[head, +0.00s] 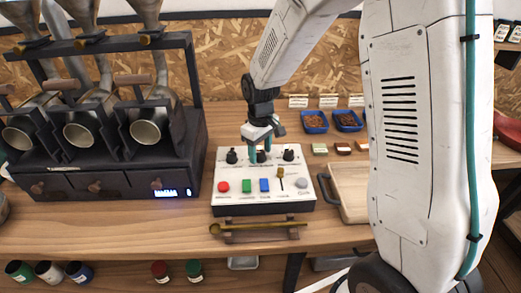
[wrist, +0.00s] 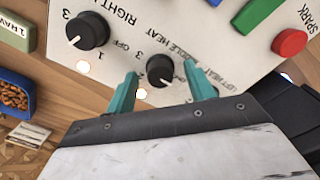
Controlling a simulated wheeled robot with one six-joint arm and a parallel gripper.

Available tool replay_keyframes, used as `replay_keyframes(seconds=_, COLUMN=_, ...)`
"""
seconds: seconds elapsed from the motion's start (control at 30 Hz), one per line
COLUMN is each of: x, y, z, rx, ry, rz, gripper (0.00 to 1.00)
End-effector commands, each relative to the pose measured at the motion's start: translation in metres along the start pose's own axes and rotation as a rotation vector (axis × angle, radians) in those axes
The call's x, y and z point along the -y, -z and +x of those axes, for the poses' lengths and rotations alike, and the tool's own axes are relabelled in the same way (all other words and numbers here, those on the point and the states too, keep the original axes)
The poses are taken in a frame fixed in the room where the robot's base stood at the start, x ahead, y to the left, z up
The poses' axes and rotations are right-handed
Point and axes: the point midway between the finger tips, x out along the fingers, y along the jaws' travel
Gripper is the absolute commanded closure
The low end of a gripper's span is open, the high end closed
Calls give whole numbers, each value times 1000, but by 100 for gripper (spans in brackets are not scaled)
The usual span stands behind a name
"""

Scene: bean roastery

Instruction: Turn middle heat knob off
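The white control panel (head: 235,180) lies on the wooden counter. The black middle heat knob (wrist: 160,70) is on the panel between the right heat knob (wrist: 88,30) and, in the head view, the left heat knob (head: 231,156). My gripper (head: 262,158) points down over the middle knob. In the wrist view its two teal fingers (wrist: 161,70) stand on either side of that knob, open, with gaps showing. A white mark on the knob points toward my gripper's body; I cannot tell which setting that is. A bright round spot (wrist: 141,93) shows beside it.
The panel also carries a red button (head: 223,187), a green switch (head: 247,186), a blue switch (head: 264,185) and a slider lever (head: 280,174). The roaster (head: 90,155) stands at left. A wooden tray (head: 350,185) lies at right, and a brass scoop (head: 258,226) in front.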

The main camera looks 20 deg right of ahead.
Motion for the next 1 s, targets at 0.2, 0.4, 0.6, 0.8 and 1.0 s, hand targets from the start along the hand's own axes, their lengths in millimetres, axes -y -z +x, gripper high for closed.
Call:
replay_keyframes(seconds=0.2, x=0, y=0, z=-6, rx=-1, ry=-1, rz=0, gripper=46)
replay_keyframes(seconds=0.4, x=0, y=1, z=-38, rx=-3, ry=-1, rz=0, gripper=46)
replay_keyframes(seconds=0.6, x=0, y=0, z=-68, rx=-2, ry=-1, rz=0, gripper=46)
replay_keyframes(seconds=0.8, x=0, y=0, z=-78, rx=1, ry=0, rz=0, gripper=46)
replay_keyframes(seconds=1.0, x=0, y=0, z=-78, rx=1, ry=0, rz=0, gripper=46)
